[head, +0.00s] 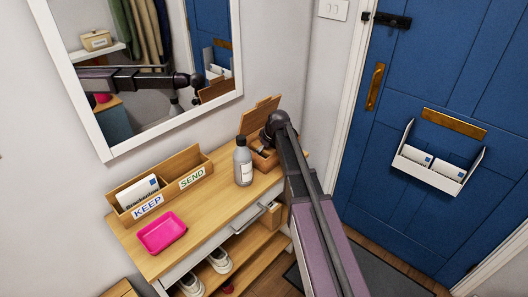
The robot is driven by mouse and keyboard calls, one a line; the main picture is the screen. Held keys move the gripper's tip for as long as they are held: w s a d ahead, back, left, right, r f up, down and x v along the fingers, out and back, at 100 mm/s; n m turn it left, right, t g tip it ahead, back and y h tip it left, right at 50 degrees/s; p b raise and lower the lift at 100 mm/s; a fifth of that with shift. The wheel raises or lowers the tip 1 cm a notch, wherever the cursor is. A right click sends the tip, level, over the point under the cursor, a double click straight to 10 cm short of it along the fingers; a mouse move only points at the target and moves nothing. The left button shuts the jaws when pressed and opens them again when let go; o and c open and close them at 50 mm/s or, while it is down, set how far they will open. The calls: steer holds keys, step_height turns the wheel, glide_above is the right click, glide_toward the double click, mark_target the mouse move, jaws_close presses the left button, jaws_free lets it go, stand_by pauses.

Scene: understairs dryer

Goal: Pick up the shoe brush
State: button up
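I cannot make out a shoe brush for certain in the head view. My arm reaches to an open wooden box (266,163) at the right end of the console table. My gripper (262,151) points down at the box's opening, mostly hidden behind my wrist and arm. I cannot tell whether its fingers are apart or hold anything. The box's contents are also hidden. Its raised wooden lid (258,114) leans back toward the wall.
On the table (212,208) are a grey bottle (243,162) close left of the box, a KEEP/SEND letter holder (160,186) and a pink tray (162,233). White shoes (220,261) sit below. A mirror (150,65) hangs behind; a blue door (440,75) stands right.

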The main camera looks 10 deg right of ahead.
steer(key=c, duration=0.7)
steer(key=shift+r, duration=0.15)
steer(key=shift+r+p, duration=0.2)
steer(key=shift+p, duration=0.15)
steer(key=shift+s+d+r+p, duration=0.15)
steer(key=shift+s+r+p, duration=0.05)
steer(key=shift+r+p, duration=0.35)
step_height(320, 180, up, 6)
steer(key=p, duration=0.5)
steer(key=shift+f+p, duration=0.1)
steer(key=shift+p, duration=0.3)
steer(key=shift+s, duration=0.15)
steer(key=s+d, duration=1.1)
steer(key=s, duration=0.4)
steer(key=shift+s+d, duration=0.2)
steer(key=shift+s, duration=0.1)
